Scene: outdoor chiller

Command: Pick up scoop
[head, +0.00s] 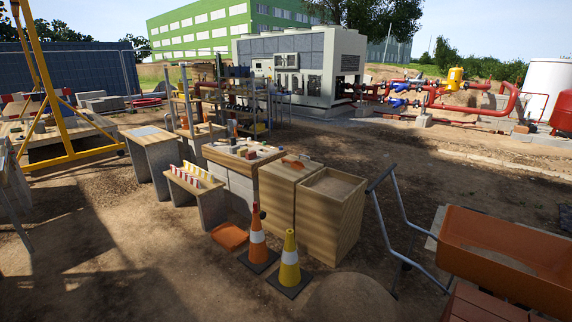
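A small orange object (293,163), which may be the scoop, lies on top of the wooden crate beside the open-topped wooden bin. It is too small to make out its handle or shape clearly. A larger flat orange piece (230,237) lies on the ground left of the cones; I cannot tell what it is. Neither of my grippers shows in the head view.
An orange traffic cone (257,242) and a yellow one (290,262) stand before the wooden bin (328,222). An orange wheelbarrow (505,255) is at right. A bench (196,186) and cluttered worktable (240,165) stand left of the crates. Bare dirt lies front left.

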